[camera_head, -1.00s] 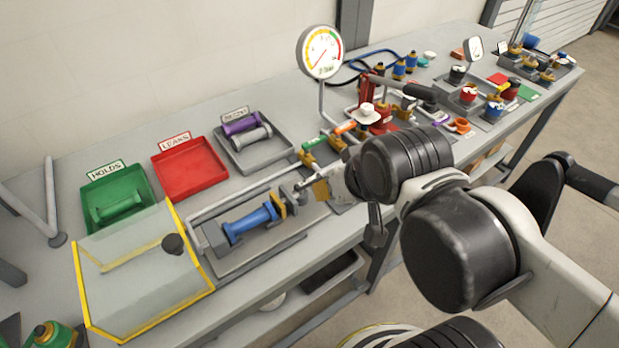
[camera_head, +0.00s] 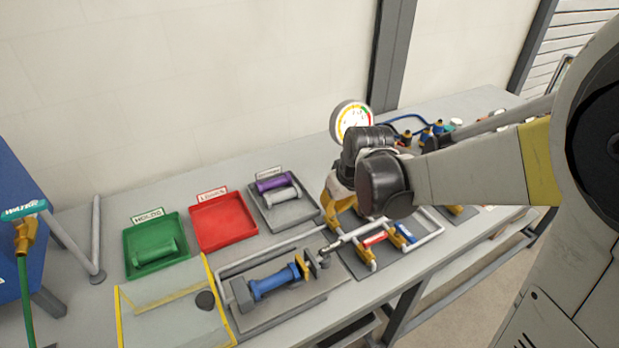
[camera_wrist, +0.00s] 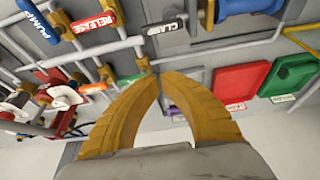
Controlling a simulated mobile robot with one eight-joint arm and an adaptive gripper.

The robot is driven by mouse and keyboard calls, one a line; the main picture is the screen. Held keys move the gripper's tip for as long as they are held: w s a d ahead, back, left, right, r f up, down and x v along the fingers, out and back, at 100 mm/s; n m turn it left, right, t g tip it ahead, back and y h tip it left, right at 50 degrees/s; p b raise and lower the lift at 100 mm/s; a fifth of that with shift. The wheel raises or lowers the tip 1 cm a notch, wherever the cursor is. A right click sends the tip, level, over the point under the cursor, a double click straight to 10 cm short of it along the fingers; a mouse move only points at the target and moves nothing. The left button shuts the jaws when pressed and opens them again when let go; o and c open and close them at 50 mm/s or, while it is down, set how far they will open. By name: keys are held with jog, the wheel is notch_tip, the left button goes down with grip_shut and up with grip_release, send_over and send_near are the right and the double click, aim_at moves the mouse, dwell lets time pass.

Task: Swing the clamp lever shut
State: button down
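The clamp lever (camera_head: 348,239) is a pale grey bar beside the right end of the test fixture, slanting up to the right. Its CLAMP label (camera_wrist: 166,27) shows at the top of the wrist view. A blue cylinder (camera_head: 274,282) with an orange collar lies in the fixture; part of it shows in the wrist view (camera_wrist: 248,5). My gripper (camera_wrist: 160,77) has curved yellow fingers with their tips together and nothing visible between them. In the head view my gripper (camera_head: 342,205) is above the bench behind the lever, apart from it as far as I can tell.
Red RELEASE (camera_wrist: 94,28) and blue PUMP (camera_wrist: 40,25) handles stand near the lever. Green (camera_head: 155,258), red (camera_head: 222,222) and grey (camera_head: 290,218) trays line the back. A clear yellow-edged guard (camera_head: 175,312) stands left of the fixture. A gauge (camera_head: 351,119) rises behind my wrist.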

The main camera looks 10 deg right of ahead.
aim_at(332, 250)
jog(key=shift+w+f, duration=0.55)
jog(key=shift+f, duration=0.05)
jog(key=b+x, duration=0.3)
jog(key=x, duration=0.7)
jog(key=shift+f+b, duration=0.15)
jog(key=shift+b, duration=0.2)
jog(key=s, duration=0.3)
jog(key=shift+s+d+r+b, duration=0.2)
jog(key=shift+s+d+b, duration=0.1)
jog(key=shift+d, duration=0.1)
jog(key=shift+s, duration=0.2)
